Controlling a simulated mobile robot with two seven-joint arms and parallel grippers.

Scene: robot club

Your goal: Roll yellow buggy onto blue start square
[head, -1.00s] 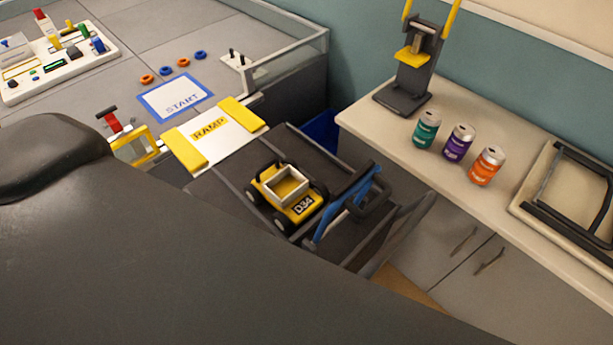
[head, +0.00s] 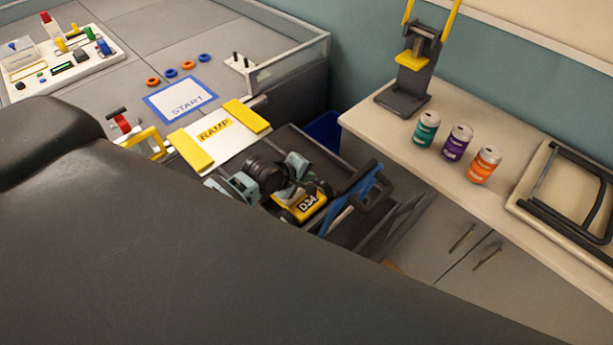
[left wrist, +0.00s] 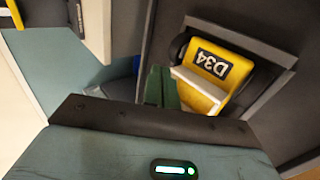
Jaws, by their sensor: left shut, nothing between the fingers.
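The yellow buggy (head: 310,208), marked D34, sits on the dark platform at the lower end of the ramp (head: 226,148). My left gripper (head: 293,186) is over the buggy and hides most of its open bed. In the left wrist view, the shut, empty fingers (left wrist: 161,88) are beside the buggy (left wrist: 213,74), near its pale bed edge; I cannot tell whether they touch. The blue-bordered start square (head: 181,100) lies empty beyond the top of the ramp. My right gripper is not in view.
Several orange and blue rings (head: 187,65) lie beyond the start square. A glass wall (head: 290,55) edges the grey surface. The side counter holds three cans (head: 457,143).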

